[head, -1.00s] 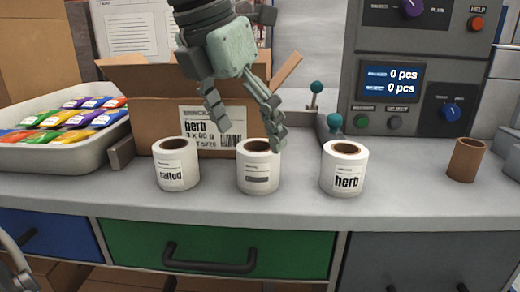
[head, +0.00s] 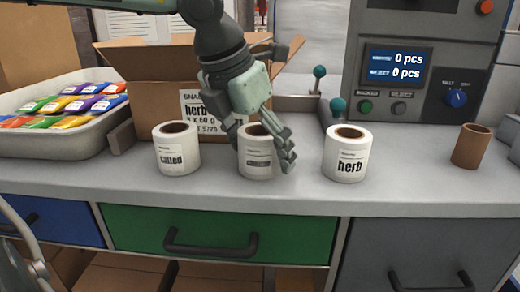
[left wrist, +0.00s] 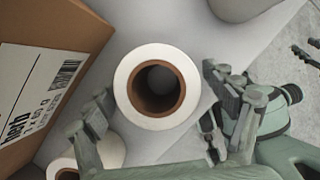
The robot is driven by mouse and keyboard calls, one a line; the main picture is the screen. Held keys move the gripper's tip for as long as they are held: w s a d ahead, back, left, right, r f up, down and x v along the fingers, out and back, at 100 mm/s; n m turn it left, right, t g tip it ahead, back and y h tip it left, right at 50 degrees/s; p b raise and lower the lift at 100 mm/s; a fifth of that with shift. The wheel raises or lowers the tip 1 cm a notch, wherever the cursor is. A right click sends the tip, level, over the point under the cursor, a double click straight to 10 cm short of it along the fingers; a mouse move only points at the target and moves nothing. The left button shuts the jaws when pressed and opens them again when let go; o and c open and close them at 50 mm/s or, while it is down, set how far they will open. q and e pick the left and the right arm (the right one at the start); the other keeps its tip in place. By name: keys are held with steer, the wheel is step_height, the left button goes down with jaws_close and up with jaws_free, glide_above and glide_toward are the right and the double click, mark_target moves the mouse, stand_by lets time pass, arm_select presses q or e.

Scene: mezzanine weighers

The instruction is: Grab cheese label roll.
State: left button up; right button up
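Three white label rolls with brown cores stand upright in a row on the grey counter. The left one (head: 176,150) reads "salted" and the right one (head: 345,155) reads "herb". The middle roll (head: 254,172) has a label too small to read; it also shows in the left wrist view (left wrist: 120,87), seen from above. My left gripper (head: 263,150) is open and pointing down over the middle roll, with one finger on each side. The right finger hides part of it in the head view. Gaps show beside the roll in the left wrist view.
A cardboard box (head: 165,118) labelled "herb" stands behind the rolls. A tray (head: 75,143) of colourful packets is at left. A weigher (head: 425,100) reading "0 pcs" stands back right, with a brown tube (head: 470,147) before it. The counter's front strip (head: 300,200) is clear.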

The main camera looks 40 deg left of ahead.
arm_select(q)
steer(key=c, duration=1.3)
steer(key=shift+r, duration=0.15)
